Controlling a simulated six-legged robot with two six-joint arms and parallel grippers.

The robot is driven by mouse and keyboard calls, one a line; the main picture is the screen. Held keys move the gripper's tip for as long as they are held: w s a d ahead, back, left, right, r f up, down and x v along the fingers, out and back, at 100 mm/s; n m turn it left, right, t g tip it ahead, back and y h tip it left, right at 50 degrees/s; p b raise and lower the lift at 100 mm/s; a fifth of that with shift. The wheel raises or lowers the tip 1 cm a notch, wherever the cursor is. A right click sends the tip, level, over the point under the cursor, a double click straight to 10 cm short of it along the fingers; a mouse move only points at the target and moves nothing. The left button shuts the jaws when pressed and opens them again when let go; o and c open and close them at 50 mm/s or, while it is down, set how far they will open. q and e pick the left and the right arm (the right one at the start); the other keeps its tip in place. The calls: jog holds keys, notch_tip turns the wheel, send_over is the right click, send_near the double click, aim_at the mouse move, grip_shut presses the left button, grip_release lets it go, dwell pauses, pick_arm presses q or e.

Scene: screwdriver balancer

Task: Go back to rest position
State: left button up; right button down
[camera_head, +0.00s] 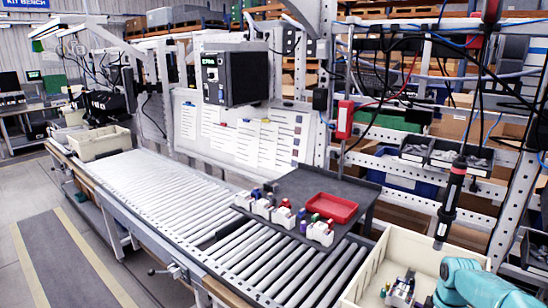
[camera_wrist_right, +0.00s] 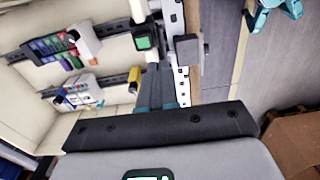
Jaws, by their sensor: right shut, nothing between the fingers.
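My right arm (camera_head: 485,285), teal, comes in at the lower right corner of the head view, by the cream bin (camera_head: 362,270). Its gripper cannot be made out clearly there. In the right wrist view the dark fingers of my right gripper (camera_wrist_right: 160,88) are together, with nothing held between them. They point towards a cream bin interior with small coloured parts. My left gripper is not in view.
A roller conveyor (camera_head: 160,190) runs along the bench. A dark tray (camera_head: 300,185) holds a red dish (camera_head: 332,208) and several white holders with coloured parts. Metal uprights and cables stand at right. The floor at left is clear.

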jog(key=a+f, duration=0.3)
jog(key=s+a+f+m+y+b, duration=0.1)
jog(key=a+f, duration=0.2)
jog(key=f, duration=0.1)
jog(key=a+f+m, duration=0.1)
jog(key=a+f, duration=0.2)
jog(key=shift+s+a+f+y, duration=0.25)
jog(key=shift+a+y, duration=0.05)
jog(key=shift+a, duration=0.05)
jog(key=s+a+f+m+y+b, duration=0.1)
jog(key=s+a+f+m+b, duration=0.2)
jog(key=s+a+f, duration=0.7)
jog(key=s+a+f+m+b, duration=0.1)
jog(key=s+a+m, duration=0.2)
jog(key=s+a, duration=0.2)
jog(key=s+a+f+m+y, duration=0.1)
jog(key=s+a, duration=0.4)
jog(key=s, duration=0.5)
jog(key=f+m, duration=0.1)
jog(key=m, duration=0.1)
jog(key=shift+a+m+b, duration=0.15)
jog(key=shift+m+b, duration=0.25)
jog(key=shift+f, duration=0.1)
